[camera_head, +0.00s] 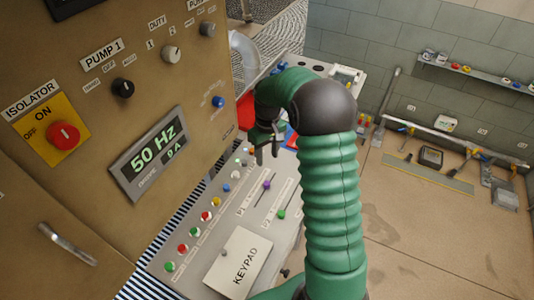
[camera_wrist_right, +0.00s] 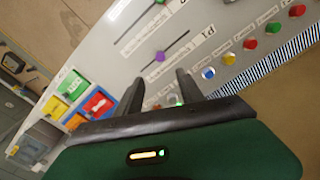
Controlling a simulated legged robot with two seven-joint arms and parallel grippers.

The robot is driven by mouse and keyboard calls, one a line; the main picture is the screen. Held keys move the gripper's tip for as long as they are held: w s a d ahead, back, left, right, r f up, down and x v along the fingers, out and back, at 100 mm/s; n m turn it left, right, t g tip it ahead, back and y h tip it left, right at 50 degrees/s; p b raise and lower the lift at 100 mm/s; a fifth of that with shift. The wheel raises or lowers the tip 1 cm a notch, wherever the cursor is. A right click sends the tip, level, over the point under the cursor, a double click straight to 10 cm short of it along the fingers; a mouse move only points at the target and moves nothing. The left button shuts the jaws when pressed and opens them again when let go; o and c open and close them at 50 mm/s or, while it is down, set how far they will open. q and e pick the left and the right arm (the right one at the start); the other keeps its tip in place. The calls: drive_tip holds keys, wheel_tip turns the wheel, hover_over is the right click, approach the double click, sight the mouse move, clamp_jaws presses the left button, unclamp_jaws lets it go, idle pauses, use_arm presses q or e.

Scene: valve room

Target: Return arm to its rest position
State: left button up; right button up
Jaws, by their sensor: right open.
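My right arm, green and ribbed with a dark elbow, rises from the bottom of the head view and bends left over the control desk. My right gripper (camera_head: 265,150) hangs above the grey control panel (camera_head: 190,268), near the far end of its row of buttons. In the wrist view the two dark fingers of the right gripper (camera_wrist_right: 160,90) are apart with nothing between them. The panel with its sliders shows behind them, with a purple knob (camera_wrist_right: 160,56) just beyond. My left gripper is not in view.
A tan cabinet (camera_head: 100,130) stands close on the left, with a red isolator knob (camera_head: 63,135) and a 50 Hz display (camera_head: 149,154). A keypad cover (camera_head: 240,262) lies on the panel near the arm.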

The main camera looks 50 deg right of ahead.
drive_tip(key=shift+d+r, duration=0.1)
drive_tip(key=shift+r, duration=0.95)
